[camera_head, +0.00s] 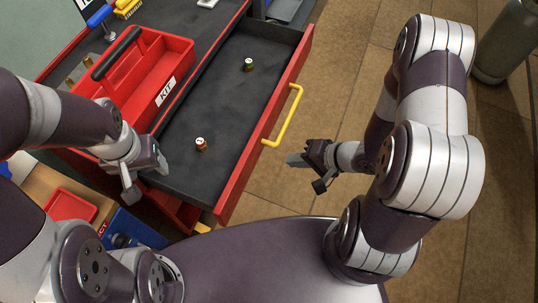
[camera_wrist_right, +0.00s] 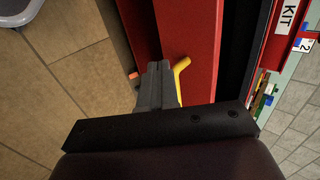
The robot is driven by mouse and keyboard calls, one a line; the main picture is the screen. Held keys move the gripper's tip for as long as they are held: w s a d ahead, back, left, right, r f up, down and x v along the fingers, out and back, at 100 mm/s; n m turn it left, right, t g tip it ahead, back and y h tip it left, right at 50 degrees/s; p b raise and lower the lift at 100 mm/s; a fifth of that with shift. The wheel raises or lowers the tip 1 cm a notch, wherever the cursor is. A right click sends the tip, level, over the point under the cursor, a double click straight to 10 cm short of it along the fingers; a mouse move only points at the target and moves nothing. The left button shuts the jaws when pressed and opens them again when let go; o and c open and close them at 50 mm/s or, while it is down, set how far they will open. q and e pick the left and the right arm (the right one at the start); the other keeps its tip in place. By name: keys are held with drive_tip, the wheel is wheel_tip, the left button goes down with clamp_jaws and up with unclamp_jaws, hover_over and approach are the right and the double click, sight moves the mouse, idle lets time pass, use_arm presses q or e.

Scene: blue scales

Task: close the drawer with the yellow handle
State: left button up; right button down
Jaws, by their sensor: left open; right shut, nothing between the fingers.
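The red drawer (camera_head: 226,206) with a dark lined inside stands pulled out from the workbench in the head view. Its yellow handle (camera_head: 284,117) is on the outer front face. In the right wrist view the handle (camera_wrist_right: 181,66) shows partly behind my right gripper's fingers. My right gripper (camera_head: 291,160) is shut and empty, in front of the drawer front, below and right of the handle in the head view. It also shows in the right wrist view (camera_wrist_right: 156,75). My left gripper (camera_head: 146,182) is open beside the drawer's near left side.
Two small bottles, one with a green body (camera_head: 248,65) and one orange-brown (camera_head: 201,144), stand inside the drawer. A red KIT tote (camera_head: 172,82) sits on the bench. A grey bin (camera_head: 507,42) stands at the upper right.

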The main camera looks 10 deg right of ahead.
sight(256, 156)
drive_tip(key=x, duration=0.3)
drive_tip(key=r+b+x, duration=0.1)
drive_tip(key=x, duration=0.1)
drive_tip(key=w+a+x, duration=0.1)
drive_tip(key=x, duration=0.2)
drive_tip(key=shift+w+a, duration=0.1)
drive_tip(key=shift+a, duration=0.15)
drive_tip(key=shift+w+a, duration=0.25)
drive_tip(key=shift+a, duration=0.1)
drive_tip(key=shift+a, duration=0.1)
drive_tip(key=shift+w+a, duration=0.15)
drive_tip(key=shift+a, duration=0.05)
drive_tip(key=w+a, duration=0.4)
drive_tip(key=a, duration=0.2)
drive_tip(key=w+a+p, duration=0.1)
drive_tip(key=w+a, duration=0.3)
drive_tip(key=a, duration=0.3)
drive_tip(key=w+a+p, duration=0.1)
drive_tip(key=w+a, duration=0.4)
drive_tip(key=a, duration=0.1)
drive_tip(key=shift+w+a, duration=0.15)
drive_tip(key=shift+a, duration=0.25)
drive_tip(key=shift+w+a+r, duration=0.1)
drive_tip(key=shift+w+r, duration=0.05)
drive_tip(key=shift+r, duration=0.1)
